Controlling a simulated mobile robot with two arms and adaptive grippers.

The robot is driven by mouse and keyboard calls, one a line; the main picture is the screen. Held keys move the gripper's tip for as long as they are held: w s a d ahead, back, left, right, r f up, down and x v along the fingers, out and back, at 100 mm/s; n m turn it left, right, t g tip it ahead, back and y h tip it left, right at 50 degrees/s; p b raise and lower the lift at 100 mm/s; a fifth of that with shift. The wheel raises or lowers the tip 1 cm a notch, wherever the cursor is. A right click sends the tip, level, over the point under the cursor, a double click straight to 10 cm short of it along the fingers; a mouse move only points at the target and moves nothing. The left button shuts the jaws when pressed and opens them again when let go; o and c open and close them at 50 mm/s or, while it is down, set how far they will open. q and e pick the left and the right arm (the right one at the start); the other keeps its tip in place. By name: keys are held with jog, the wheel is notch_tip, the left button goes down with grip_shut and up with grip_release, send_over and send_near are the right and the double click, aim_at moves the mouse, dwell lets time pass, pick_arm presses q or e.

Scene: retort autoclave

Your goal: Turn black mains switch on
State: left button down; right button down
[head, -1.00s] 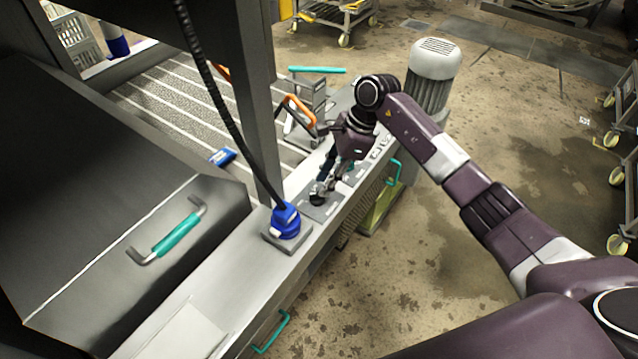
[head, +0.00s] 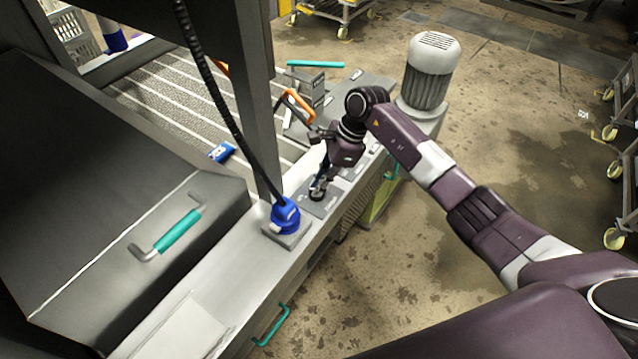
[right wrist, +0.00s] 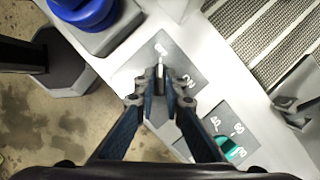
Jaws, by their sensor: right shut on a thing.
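The mains switch (right wrist: 160,72) sits on a grey marked plate (right wrist: 181,62) on top of the steel cabinet ledge. In the right wrist view, its narrow grip shows between my fingertips, and most of the switch is hidden. My right gripper (right wrist: 159,98) is shut on it from above. In the head view, the right gripper (head: 318,189) reaches down to the same plate, beside the blue connector. The fingers cover the switch there, and its exact setting cannot be read. My left gripper is not in view.
A blue connector (head: 285,214) with a black hose stands close to the switch. A teal dial (right wrist: 231,148) sits on a neighbouring plate. An orange handle (head: 298,103) and a grey motor (head: 432,72) are farther back. Open floor lies right of the ledge.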

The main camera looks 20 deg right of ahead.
jog(key=shift+m, duration=0.4)
jog(key=shift+m+t+b, duration=0.4)
jog(key=shift+m+t, duration=0.1)
jog(key=shift+m, duration=0.5)
jog(key=m, duration=0.2)
jog(key=m+t+h, duration=0.1)
jog(key=m, duration=0.1)
jog(key=shift+s+a+t, duration=0.1)
jog(key=shift+s+t, duration=0.05)
jog(key=shift+t, duration=0.15)
jog(key=m+h+b, duration=0.1)
jog(key=m, duration=0.2)
jog(key=shift+t, duration=0.4)
jog(key=m+h+b, duration=0.1)
jog(key=m, duration=0.1)
jog(key=m+b, duration=0.1)
jog(key=m, duration=0.1)
jog(key=shift+a+m+t+h, duration=0.2)
jog(key=shift+m+t+h, duration=0.1)
jog(key=shift+h, duration=0.1)
jog(key=shift+m+h+b, duration=0.7)
jog(key=shift+m+b, duration=0.25)
jog(key=shift+m, duration=0.85)
